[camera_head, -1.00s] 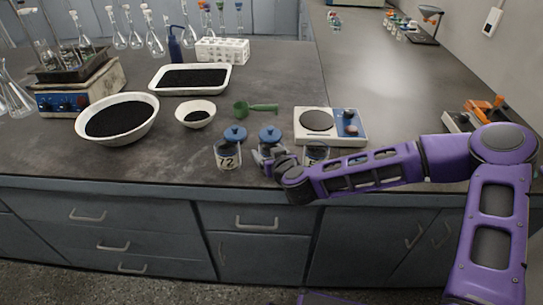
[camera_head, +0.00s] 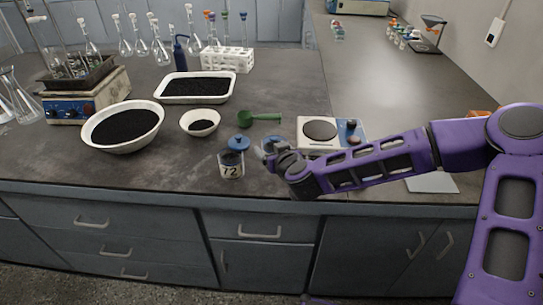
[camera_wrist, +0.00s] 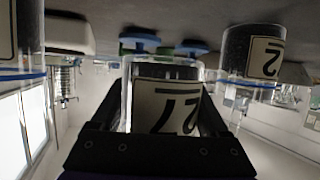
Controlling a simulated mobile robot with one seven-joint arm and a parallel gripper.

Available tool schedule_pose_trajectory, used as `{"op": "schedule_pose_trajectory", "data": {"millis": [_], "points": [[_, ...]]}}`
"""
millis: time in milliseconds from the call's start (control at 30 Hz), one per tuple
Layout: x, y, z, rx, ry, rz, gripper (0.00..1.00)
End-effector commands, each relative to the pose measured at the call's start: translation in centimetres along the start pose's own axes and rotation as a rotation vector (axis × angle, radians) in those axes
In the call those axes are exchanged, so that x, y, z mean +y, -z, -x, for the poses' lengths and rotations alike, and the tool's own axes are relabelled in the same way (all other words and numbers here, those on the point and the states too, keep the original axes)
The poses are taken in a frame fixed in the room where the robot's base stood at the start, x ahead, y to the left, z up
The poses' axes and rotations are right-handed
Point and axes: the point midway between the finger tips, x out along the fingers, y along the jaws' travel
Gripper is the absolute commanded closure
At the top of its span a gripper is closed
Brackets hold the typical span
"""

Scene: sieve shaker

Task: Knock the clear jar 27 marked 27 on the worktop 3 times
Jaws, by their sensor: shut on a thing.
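My gripper (camera_head: 273,157) is shut on clear jar 27, one finger on each side. In the wrist view, which is upside down, jar 27 (camera_wrist: 162,72) shows its pale label and dark contents between the fingers (camera_wrist: 160,115). It looks raised a little off the worktop (camera_head: 150,172). In the head view the gripper and arm hide most of it. A similar jar marked 72 (camera_head: 231,166) stands left of the gripper; it also shows at the right of the wrist view (camera_wrist: 252,52).
Another jar (camera_wrist: 18,40) shows at the wrist view's left edge. Blue lids (camera_head: 239,143) lie behind the jars. The worktop's front edge is close.

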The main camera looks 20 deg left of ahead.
Motion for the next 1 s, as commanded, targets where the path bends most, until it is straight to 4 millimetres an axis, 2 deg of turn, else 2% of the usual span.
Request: {"op": "schedule_pose_trajectory", "data": {"millis": [33, 200, 433, 1000], "points": [[0.0, 1.2, 0.5, 0.004, 0.0, 0.007, 0.9], [0.0, 3.4, 1.4, 0.003, 0.0, 0.004, 0.9], [-0.1, 4.7, 1.8, -0.003, -0.002, 0.0, 0.9], [-0.1, 0.8, 0.4, 0.001, 0.0, 0.001, 0.9]]}}
